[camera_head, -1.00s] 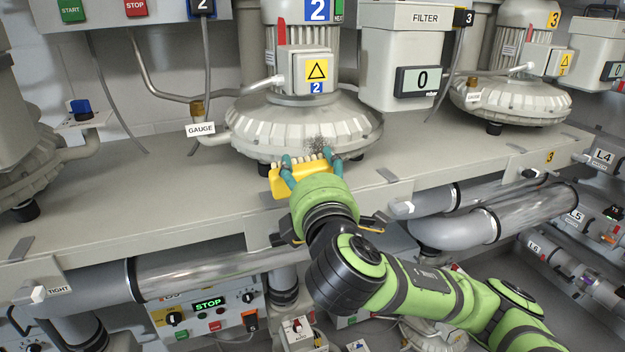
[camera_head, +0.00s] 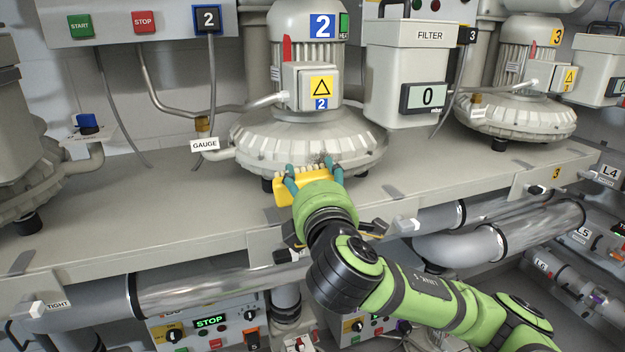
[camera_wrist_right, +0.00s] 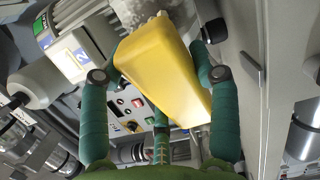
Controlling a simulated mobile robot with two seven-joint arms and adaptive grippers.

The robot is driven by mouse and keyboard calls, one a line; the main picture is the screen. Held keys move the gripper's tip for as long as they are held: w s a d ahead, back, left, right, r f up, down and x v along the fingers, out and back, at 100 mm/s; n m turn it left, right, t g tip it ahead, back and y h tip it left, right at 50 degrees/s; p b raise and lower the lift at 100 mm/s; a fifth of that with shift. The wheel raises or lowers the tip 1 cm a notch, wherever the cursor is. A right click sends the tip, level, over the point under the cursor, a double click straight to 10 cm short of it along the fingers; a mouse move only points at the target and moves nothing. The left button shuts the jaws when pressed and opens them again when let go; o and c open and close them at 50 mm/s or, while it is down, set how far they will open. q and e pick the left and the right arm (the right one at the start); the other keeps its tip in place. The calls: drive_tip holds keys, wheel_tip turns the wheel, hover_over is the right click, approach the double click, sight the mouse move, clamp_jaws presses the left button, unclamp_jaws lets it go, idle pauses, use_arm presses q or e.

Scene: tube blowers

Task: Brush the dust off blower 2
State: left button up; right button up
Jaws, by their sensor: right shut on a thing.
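Blower 2 (camera_head: 270,140) stands in the middle of the head view, a pale grey ribbed housing under a motor labelled 2. A dark speckled dust patch (camera_head: 327,157) shows on the front of its housing. My right gripper (camera_head: 314,174) is shut on a yellow brush (camera_head: 290,192), whose pale bristles face the lower front of the housing, close to the dust. I cannot tell whether the bristles touch. In the right wrist view the yellow brush (camera_wrist_right: 160,65) sits between the fingers, and bristles show at its far end. My left gripper is not in view.
A GAUGE fitting (camera_head: 204,144) juts out left of the blower. A filter box (camera_head: 405,60) stands to its right, with blower 3 (camera_head: 515,115) beyond. Grey pipes (camera_head: 210,280) and control boxes lie below the shelf edge. The shelf (camera_head: 130,215) front is mostly bare.

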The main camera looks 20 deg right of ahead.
drive_tip(key=shift+w+d, duration=0.2)
drive_tip(key=shift+w, duration=0.95)
